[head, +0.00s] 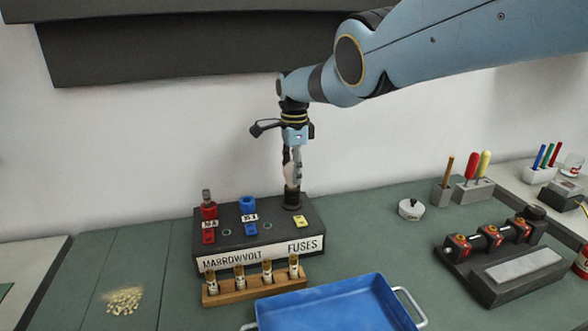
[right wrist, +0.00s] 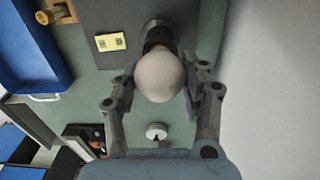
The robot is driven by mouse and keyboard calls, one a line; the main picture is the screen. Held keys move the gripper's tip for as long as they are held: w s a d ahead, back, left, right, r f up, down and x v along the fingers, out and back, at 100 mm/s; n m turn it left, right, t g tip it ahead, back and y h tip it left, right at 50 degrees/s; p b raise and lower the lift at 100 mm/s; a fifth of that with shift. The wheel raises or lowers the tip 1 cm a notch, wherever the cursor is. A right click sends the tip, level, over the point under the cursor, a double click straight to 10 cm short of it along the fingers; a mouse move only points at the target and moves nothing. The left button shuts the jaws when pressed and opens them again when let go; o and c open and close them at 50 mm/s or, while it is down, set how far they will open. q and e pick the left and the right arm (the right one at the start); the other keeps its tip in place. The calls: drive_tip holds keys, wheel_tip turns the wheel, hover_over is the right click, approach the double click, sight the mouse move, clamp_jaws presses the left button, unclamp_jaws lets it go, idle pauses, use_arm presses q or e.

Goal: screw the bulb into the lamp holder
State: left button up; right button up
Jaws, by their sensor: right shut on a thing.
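My right gripper (head: 292,168) points down over the back right of the dark fuse box (head: 262,236). It is shut on a pale, frosted bulb (head: 289,172), which is upright and partly hidden by a finger. The black lamp holder (head: 292,200) stands on the box directly below the bulb. In the right wrist view, the bulb (right wrist: 159,78) sits between the two fingers and covers part of the holder (right wrist: 157,33). The bulb's base is at the holder's mouth, but I cannot tell how deep it sits. My left gripper is out of view.
Red and blue posts (head: 248,204) stand left of the holder on the box. A wooden fuse rack (head: 253,288) and a blue tray (head: 262,315) lie in front. A small white round item (head: 411,209) lies to the right. The bench left of the box is mostly clear.

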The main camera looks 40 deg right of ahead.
drive_tip(key=m, duration=0.3)
drive_tip(key=shift+a, duration=0.1)
drive_tip(key=m, duration=0.4)
drive_tip(key=shift+s+p, duration=0.1)
drive_tip(key=shift+p, duration=0.3)
drive_tip(key=m, duration=0.2)
drive_tip(key=shift+a+f+m, duration=0.1)
drive_tip(key=shift+f+m, duration=0.05)
drive_tip(key=shift+m, duration=0.15)
drive_tip(key=shift+s+m, duration=0.1)
drive_tip(key=shift+m, duration=1.3)
drive_tip(key=o, duration=1.1)
